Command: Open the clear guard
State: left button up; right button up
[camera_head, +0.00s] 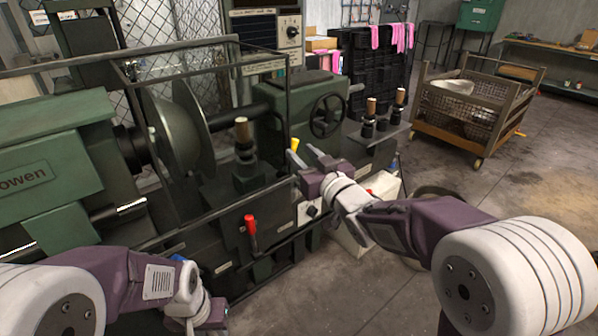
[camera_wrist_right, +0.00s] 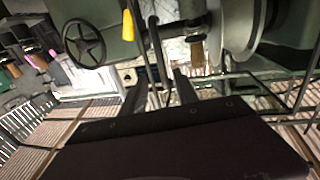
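The clear guard (camera_head: 289,105) is a dark-framed see-through box in front of the metal discs on the lathe. It looks closed across them. A yellow handle (camera_head: 295,144) shows beside its right-hand post, and it also shows in the right wrist view (camera_wrist_right: 128,25). My right gripper (camera_head: 300,153) is open, with its fingertips close to that post just below the yellow handle. In the right wrist view its fingers (camera_wrist_right: 160,90) are spread, with thin frame bars between or just beyond them. I cannot tell if they touch. My left gripper (camera_head: 210,315) is low at the left; its fingers are unclear.
The green lathe (camera_head: 50,150) fills the left, with a handwheel (camera_head: 328,115), a tool post (camera_head: 244,155) and a red-handled lever (camera_head: 251,228) near the guard. A wire-basket cart (camera_head: 465,110) stands at the back right.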

aim_at(286, 141)
jog(key=x, duration=0.9)
jog(key=shift+w+a+f, duration=0.1)
jog(key=shift+a+f, duration=0.1)
jog(key=shift+a, duration=0.05)
grip_shut()
dwell(1.1)
